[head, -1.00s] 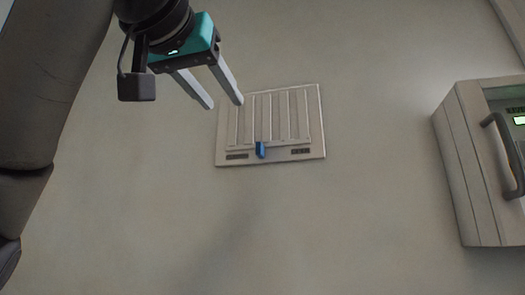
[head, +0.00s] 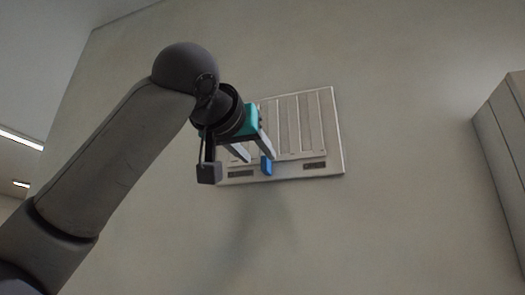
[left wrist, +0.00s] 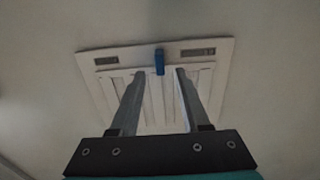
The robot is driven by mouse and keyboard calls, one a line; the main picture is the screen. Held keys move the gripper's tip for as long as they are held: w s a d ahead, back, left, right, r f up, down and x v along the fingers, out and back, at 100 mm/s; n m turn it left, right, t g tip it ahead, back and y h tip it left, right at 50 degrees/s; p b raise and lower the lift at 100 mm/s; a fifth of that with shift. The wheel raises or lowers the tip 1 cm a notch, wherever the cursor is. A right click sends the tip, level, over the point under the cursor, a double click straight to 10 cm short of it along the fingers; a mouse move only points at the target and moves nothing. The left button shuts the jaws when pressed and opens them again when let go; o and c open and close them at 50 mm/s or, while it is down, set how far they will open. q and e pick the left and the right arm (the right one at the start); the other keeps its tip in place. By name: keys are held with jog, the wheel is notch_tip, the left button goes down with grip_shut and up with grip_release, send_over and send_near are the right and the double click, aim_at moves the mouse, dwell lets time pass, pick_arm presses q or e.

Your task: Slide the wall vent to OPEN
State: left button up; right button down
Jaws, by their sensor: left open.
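The wall vent (head: 325,130) is a pale slatted panel on the wall, with a dark label at each end of its lower strip. Its blue slider tab (head: 266,166) stands between the two labels, near the middle of the strip. The vent (left wrist: 222,52) and blue tab (left wrist: 159,62) also show in the left wrist view. My left gripper (head: 255,157) is open and empty in front of the vent. In the left wrist view the tab appears between and beyond its fingertips (left wrist: 160,73); I cannot tell if they touch it. The label words are too small to read.
A grey cabinet (head: 505,135) stands out from the wall at the right edge. The wall around and below the vent is bare. Ceiling lights (head: 20,140) show at the far left.

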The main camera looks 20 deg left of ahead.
aim_at(264, 162)
pick_arm(q)
jog(key=shift+w+d+p, duration=0.1)
jog(key=shift+w+p, duration=0.45)
jog(key=shift+w, duration=1.5)
jog(key=shift+c, duration=0.3)
grip_shut()
